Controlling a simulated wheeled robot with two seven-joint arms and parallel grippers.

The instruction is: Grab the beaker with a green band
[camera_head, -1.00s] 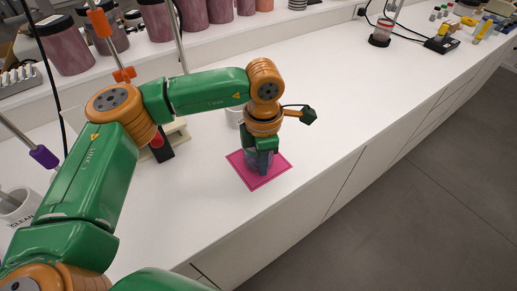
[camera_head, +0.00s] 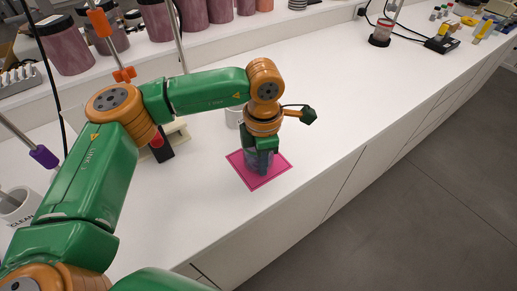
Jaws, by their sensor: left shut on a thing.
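My left gripper (camera_head: 262,162) points down over a magenta mat (camera_head: 277,174) on the white counter. It is shut on a beaker (camera_head: 255,160), of which only a small bluish, see-through part shows between the green fingers. The gripper hides most of the beaker, and I cannot make out a green band on it. The beaker is at the mat; I cannot tell whether its base touches it. My right gripper is not in view.
A white cup (camera_head: 233,117) stands just behind my left wrist. A white mug (camera_head: 18,207) is at the far left. Jars of purple pigment (camera_head: 155,20) line the raised shelf at the back. The counter (camera_head: 340,100) to the right of the mat is clear.

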